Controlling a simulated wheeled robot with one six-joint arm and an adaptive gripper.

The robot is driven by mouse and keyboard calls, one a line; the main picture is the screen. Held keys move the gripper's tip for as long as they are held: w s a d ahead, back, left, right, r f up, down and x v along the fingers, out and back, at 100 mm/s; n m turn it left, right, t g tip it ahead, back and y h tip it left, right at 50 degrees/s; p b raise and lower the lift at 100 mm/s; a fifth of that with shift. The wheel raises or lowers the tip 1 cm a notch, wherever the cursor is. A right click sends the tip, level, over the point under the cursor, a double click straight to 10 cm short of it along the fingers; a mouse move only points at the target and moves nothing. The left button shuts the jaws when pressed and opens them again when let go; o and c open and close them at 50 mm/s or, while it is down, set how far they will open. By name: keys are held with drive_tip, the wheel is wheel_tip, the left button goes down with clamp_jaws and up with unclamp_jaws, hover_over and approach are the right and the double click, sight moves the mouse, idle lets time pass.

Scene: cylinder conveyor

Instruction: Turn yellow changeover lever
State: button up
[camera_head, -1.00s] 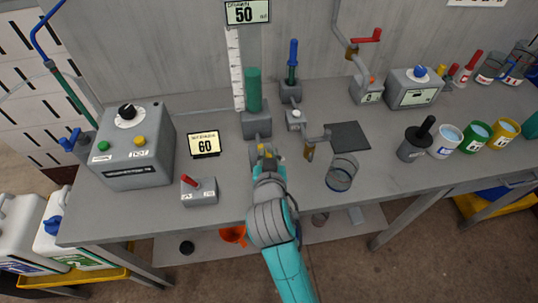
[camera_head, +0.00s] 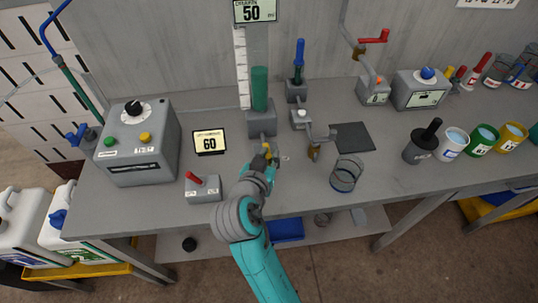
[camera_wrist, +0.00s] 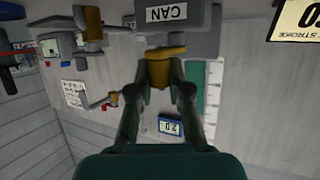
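The yellow lever (camera_head: 267,151) sits on the front of the grey block (camera_head: 261,123) under the green column (camera_head: 260,88). In the wrist view, which looks upside down, the yellow lever (camera_wrist: 160,58) is just below a grey box labelled CAN (camera_wrist: 167,18). My gripper (camera_wrist: 161,72) has one finger on each side of the lever's narrow part. The fingertips are very close to it; I cannot tell whether both touch. In the head view my gripper (camera_head: 267,160) is at the lever and partly hidden by my wrist.
A crank valve (camera_head: 314,152) and a glass beaker (camera_head: 345,175) stand to the right. A red-lever switch box (camera_head: 203,190) and a display reading 60 (camera_head: 209,142) are to the left. The bench front (camera_head: 300,200) is mostly clear.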

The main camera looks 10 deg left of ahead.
drive_tip(key=o, duration=0.5)
drive_tip(key=shift+c, duration=0.2)
drive_tip(key=v, duration=1.2)
drive_tip(key=shift+a, duration=0.1)
